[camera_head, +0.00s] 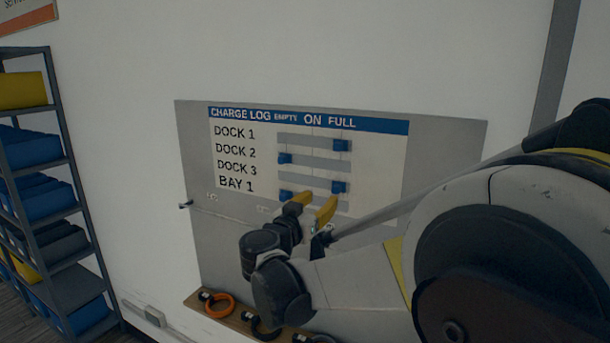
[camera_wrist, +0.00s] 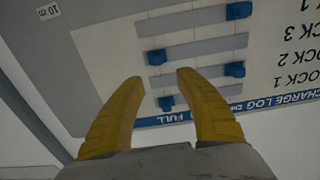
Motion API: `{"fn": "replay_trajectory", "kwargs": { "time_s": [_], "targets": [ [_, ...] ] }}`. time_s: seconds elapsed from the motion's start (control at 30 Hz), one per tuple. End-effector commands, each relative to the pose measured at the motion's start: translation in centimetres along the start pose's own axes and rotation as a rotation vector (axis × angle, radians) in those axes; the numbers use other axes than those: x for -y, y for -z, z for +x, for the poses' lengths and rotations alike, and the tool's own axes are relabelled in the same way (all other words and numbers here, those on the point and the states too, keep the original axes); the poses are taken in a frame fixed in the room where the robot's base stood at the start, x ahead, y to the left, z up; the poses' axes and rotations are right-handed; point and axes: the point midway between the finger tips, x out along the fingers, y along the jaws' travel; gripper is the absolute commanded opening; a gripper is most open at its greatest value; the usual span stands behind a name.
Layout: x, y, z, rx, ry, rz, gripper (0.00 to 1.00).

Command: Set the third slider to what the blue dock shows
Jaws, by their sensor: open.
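The charge log board (camera_head: 380,175) has slider rows labelled DOCK 1, DOCK 2, DOCK 3 and BAY 1, under EMPTY, ON and FULL. The third slider's blue knob (camera_head: 338,187) is at the right, FULL end; it also shows in the upside-down wrist view (camera_wrist: 156,57). The DOCK 1 knob (camera_head: 340,145) is at the right. The DOCK 2 knob (camera_head: 284,158) and BAY 1 knob (camera_head: 285,196) are at the left. My gripper (camera_head: 314,206) is open and empty, its yellow fingers before the board's lower rows. I see no blue dock.
A shelf rack (camera_head: 60,210) with blue and yellow bins stands at the left. A wooden ledge (camera_head: 232,318) with an orange ring (camera_head: 219,305) lies below the board. A small hook (camera_head: 186,204) sticks out at the board's left edge.

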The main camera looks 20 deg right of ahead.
Motion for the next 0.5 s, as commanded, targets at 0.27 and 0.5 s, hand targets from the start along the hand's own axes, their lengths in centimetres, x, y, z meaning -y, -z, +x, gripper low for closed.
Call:
{"fn": "replay_trajectory", "kwargs": {
  "time_s": [0.27,0.5],
  "targets": [
    [-0.2,-0.1,5.4,0.002,-0.005,-0.001,0.41],
    [-0.1,-0.1,9.0,0.003,-0.003,-0.002,0.41]
  ]
}}
